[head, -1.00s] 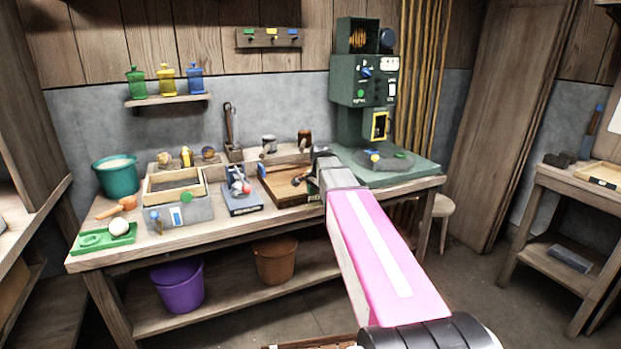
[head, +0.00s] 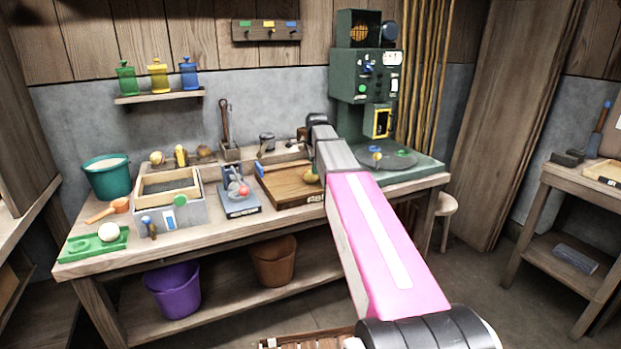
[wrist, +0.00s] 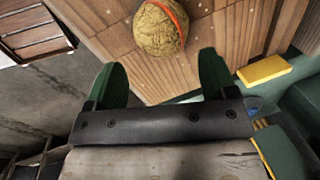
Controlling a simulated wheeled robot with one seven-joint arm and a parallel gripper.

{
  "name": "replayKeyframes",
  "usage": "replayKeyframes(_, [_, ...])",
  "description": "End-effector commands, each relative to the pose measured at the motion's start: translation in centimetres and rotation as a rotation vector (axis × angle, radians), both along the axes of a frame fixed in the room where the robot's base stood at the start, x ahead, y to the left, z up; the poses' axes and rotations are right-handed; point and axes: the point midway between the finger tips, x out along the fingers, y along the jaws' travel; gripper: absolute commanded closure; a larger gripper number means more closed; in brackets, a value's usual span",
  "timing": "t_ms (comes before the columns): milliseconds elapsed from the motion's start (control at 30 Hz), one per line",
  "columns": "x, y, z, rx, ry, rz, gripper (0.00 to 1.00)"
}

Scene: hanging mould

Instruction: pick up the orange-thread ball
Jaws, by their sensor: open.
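The orange-thread ball (wrist: 160,28) is a tan wound ball with an orange band. In the wrist view it sits on a wooden surface, just ahead of my fingertips and roughly centred between them. My gripper (wrist: 163,62) is open, with two green fingers apart and nothing between them. In the head view a tan ball (head: 311,176) shows at the right of the wooden tray (head: 285,190), partly hidden by my arm; its thread is too small to make out there. My fingers cannot be made out in the head view.
A blue-grey stand (head: 240,206) with a red ball is left of the tray. The green machine (head: 364,85) rises behind my arm, with its round plate (head: 400,160) to the right.

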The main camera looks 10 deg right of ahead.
Motion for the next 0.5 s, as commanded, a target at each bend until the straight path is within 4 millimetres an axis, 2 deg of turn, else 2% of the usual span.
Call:
replayKeyframes(267, [0.5, 0.3, -1.9, 0.000, 0.000, 0.001, 0.22])
replayKeyframes(500, [1.3, 0.7, -5.1, 0.000, 0.001, 0.001, 0.22])
